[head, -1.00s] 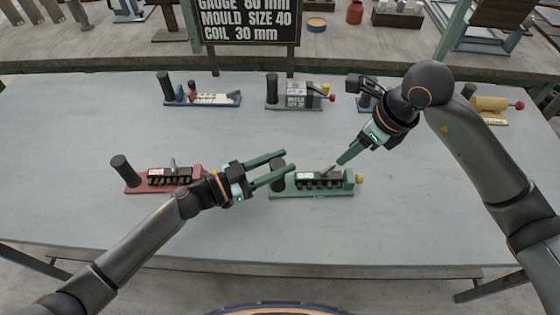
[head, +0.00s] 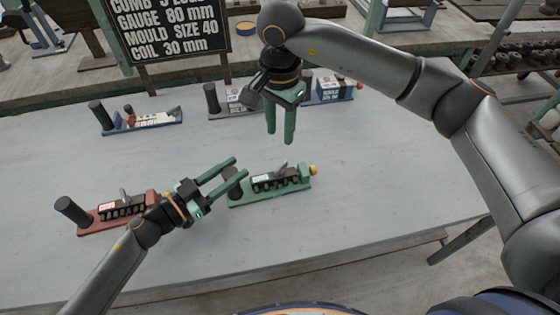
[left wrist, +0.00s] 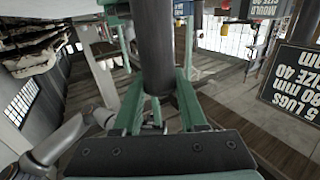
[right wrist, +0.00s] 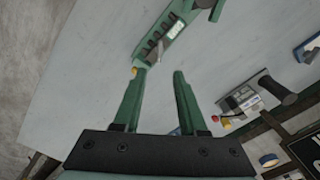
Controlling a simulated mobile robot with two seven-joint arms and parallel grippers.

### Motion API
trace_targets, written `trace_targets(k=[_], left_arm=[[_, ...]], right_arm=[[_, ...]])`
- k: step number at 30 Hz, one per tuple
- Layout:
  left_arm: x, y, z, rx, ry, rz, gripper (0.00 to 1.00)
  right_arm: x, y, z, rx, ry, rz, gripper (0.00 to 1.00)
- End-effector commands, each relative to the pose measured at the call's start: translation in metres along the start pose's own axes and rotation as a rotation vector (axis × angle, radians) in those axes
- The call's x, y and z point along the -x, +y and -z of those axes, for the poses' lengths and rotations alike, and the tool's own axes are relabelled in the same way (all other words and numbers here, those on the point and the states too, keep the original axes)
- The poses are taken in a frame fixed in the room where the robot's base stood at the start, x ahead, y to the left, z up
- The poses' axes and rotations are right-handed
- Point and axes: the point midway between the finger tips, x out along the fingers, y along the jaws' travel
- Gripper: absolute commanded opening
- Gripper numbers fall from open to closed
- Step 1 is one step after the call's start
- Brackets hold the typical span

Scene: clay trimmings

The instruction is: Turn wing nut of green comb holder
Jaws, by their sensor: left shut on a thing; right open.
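The green comb holder (head: 270,194) lies on the grey table, with a dark comb block, a white label and a yellow end knob (head: 312,169). A grey flat piece that looks like the wing nut (head: 281,167) stands up from the block. My left gripper (head: 238,168) is shut on the holder's dark post (head: 235,190). The post (left wrist: 155,45) also fills the space between its fingers in the left wrist view. My right gripper (head: 280,140) is open and empty, fingers down, behind the holder and apart from it. The holder also shows in the right wrist view (right wrist: 160,35).
A red comb holder (head: 100,225) lies to the left, beside my left arm. Blue (head: 150,124) and grey (head: 237,108) holders stand along the back, with another blue one (head: 332,92) near my right gripper. A sign (head: 165,30) stands behind them. The table's right side is clear.

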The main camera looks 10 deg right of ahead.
Motion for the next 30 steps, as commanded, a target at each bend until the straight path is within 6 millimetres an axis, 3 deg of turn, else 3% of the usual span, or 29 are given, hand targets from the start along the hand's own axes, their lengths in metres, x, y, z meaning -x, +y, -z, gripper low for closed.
trace_targets(k=[5, 18, 24, 30], left_arm=[[0.0, 0.0, -0.001, 0.0, -0.001, 0.0, 0.0], [0.0, 0.0, -0.001, 0.0, -0.001, 0.001, 0.0], [0.0, 0.0, -0.001, 0.0, -0.001, 0.001, 0.0], [0.0, 0.0, -0.001, 0.0, -0.001, 0.001, 0.0]], right_arm=[[-0.017, 0.001, 0.0, 0.013, 0.001, -0.008, 0.41], [-0.1, 0.001, 0.0, 0.01, 0.001, -0.005, 0.41], [-0.117, 0.0, 0.001, 0.011, 0.002, -0.003, 0.41], [-0.119, 0.0, 0.001, 0.011, 0.002, -0.002, 0.41]])
